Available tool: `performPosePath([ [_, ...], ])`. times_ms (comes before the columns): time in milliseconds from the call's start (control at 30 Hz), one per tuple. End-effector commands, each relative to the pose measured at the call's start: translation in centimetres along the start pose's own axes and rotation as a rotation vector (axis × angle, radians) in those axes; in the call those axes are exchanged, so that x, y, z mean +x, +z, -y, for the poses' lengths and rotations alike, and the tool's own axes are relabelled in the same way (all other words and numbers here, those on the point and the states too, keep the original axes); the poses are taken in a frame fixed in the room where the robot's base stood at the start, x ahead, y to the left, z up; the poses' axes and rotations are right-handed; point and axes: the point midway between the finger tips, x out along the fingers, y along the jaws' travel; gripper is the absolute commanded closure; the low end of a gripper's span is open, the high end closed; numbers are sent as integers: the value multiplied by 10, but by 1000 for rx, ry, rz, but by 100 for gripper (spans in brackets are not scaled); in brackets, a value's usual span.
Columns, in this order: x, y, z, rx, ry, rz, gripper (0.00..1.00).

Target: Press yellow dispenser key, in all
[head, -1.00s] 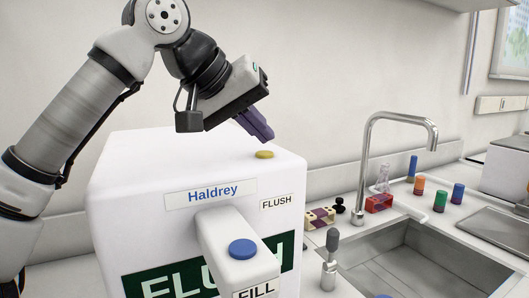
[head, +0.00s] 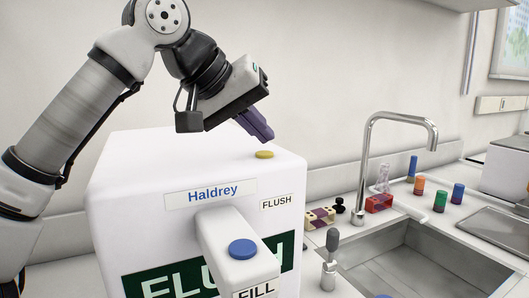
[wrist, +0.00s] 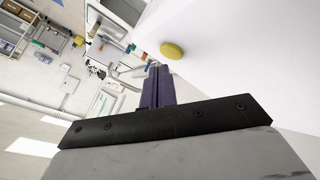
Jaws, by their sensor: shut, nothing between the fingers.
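A white dispenser box (head: 150,165) labelled "Haldrey" stands at the centre left of the head view. A round yellow key (head: 264,155) sits on its top near the right edge, above the "FLUSH" label. It also shows in the wrist view (wrist: 171,50). A blue key (head: 243,249) is on the protruding front arm, above the "FILL" label. My gripper (head: 268,138), with purple fingers, is shut and empty, tilted downward just above the yellow key. A small gap shows between the fingertips and the key. In the wrist view the closed fingers (wrist: 157,72) end just beside and below the yellow key.
A sink (head: 420,262) with a curved tap (head: 366,165) is to the right. Several coloured bottles, a red rack (head: 379,203) and a beige and purple rack (head: 320,217) stand around it. The space above the dispenser is clear apart from my arm.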

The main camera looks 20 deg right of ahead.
Motion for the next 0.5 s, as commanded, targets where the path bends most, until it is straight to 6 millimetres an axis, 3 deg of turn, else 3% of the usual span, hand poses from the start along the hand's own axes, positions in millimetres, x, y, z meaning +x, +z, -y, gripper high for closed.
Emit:
performPosePath([
  [500,6,4,4,0,0,0,100],
])
